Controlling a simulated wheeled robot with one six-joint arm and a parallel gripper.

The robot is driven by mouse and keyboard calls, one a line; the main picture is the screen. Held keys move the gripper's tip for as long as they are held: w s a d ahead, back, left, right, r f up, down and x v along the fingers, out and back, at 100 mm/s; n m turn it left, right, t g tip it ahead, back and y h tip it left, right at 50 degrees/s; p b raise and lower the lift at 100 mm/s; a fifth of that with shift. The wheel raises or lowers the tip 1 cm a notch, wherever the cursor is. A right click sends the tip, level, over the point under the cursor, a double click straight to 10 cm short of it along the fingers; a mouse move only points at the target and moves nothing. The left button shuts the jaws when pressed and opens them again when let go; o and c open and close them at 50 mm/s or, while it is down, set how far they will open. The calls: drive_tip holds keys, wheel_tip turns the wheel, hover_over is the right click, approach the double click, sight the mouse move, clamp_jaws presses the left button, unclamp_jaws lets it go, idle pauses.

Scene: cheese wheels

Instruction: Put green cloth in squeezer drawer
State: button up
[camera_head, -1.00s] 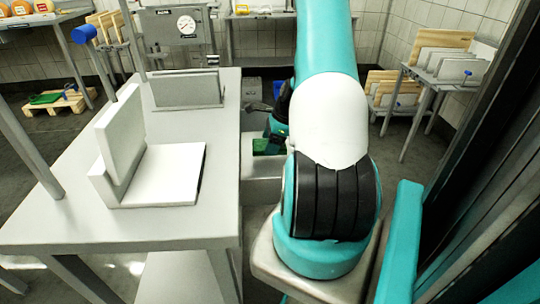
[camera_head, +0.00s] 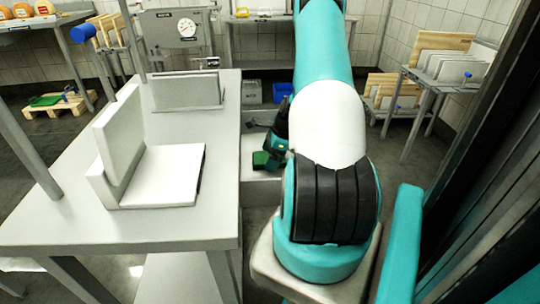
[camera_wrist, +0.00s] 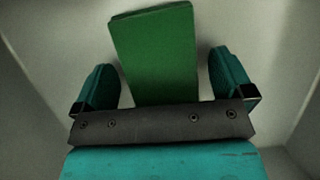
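The green cloth (camera_head: 262,160), a flat rectangular piece, shows at the end of my arm in the head view. It is also large in the wrist view (camera_wrist: 153,50), between my two fingers. My gripper (camera_head: 274,150) is low beside the table, over or inside the pale open drawer (camera_head: 262,193). In the wrist view, my gripper (camera_wrist: 161,68) is open, with a gap between each finger and the cloth. Pale walls surround the cloth and fingers there. I cannot tell whether the cloth rests on the drawer bottom. My arm hides part of the drawer.
A grey table (camera_head: 70,218) with white angled presses (camera_head: 160,175) stands to the left of the drawer. A blue crate (camera_head: 283,91) and a grey box (camera_head: 251,92) lie behind. A rack with boards (camera_head: 440,60) stands at the right. Some floor is free between.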

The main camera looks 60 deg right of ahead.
drive_tip(key=shift+r, duration=0.15)
drive_tip(key=p+v, duration=0.1)
drive_tip(key=v, duration=1.1)
drive_tip(key=shift+p, duration=0.4)
